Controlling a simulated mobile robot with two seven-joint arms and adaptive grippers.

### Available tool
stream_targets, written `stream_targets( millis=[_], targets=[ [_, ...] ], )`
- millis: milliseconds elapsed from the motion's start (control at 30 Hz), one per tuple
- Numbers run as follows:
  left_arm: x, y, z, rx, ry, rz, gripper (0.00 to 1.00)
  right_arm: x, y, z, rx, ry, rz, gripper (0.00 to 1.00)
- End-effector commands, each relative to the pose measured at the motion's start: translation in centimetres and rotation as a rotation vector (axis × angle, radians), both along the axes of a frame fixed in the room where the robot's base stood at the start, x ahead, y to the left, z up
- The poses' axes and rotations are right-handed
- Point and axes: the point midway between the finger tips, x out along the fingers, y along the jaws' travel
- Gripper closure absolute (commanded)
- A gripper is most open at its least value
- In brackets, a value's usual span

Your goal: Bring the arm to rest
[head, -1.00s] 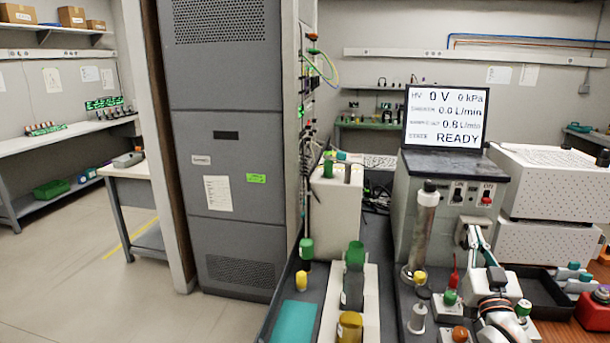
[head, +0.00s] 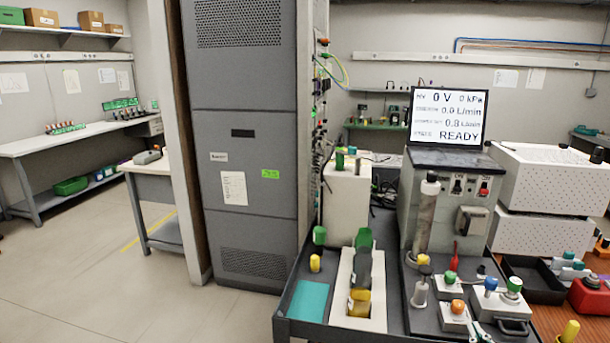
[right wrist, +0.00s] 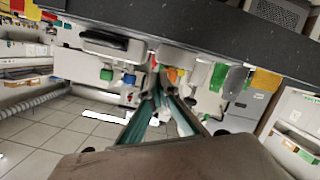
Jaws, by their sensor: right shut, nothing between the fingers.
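My right gripper (head: 480,332) shows only as teal and pale finger parts at the bottom edge of the head view, in front of the bench with the control boxes. In the right wrist view its two teal fingers (right wrist: 157,80) run together, shut and empty. There the dark bench edge crosses the top of the picture and tiled floor shows below it. The rest of the right arm is out of the head view. My left gripper is in neither view.
The bench holds a console (head: 455,180) with a READY screen (head: 448,117), small button boxes (head: 453,317), a white rack (head: 342,315) with bottles, and a teal pad (head: 309,301). White perforated boxes (head: 550,180) stand right. A tall grey cabinet (head: 243,150) stands left; floor further left is clear.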

Motion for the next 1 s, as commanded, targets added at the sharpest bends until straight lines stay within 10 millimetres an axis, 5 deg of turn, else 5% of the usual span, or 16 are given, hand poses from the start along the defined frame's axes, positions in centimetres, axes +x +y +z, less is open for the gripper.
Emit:
stream_targets(
  millis=[100, 200, 700, 767, 1000],
  targets=[
    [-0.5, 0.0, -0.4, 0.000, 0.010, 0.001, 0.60, -5.9, 1.1, -3.8, -0.098, 0.208, 0.011, 1.00],
    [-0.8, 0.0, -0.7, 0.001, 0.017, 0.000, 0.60, -9.7, 1.6, -5.7, -0.160, 0.336, 0.021, 1.00],
    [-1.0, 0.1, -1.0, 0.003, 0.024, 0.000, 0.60, -22.3, 2.3, -8.8, -0.347, 0.721, 0.081, 1.00],
    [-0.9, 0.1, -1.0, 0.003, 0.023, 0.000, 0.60, -23.7, 2.3, -8.9, -0.367, 0.759, 0.090, 1.00],
    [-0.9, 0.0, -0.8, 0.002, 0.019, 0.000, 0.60, -21.9, 5.2, -11.9, -0.274, 0.686, 0.156, 1.00]
  ],
)
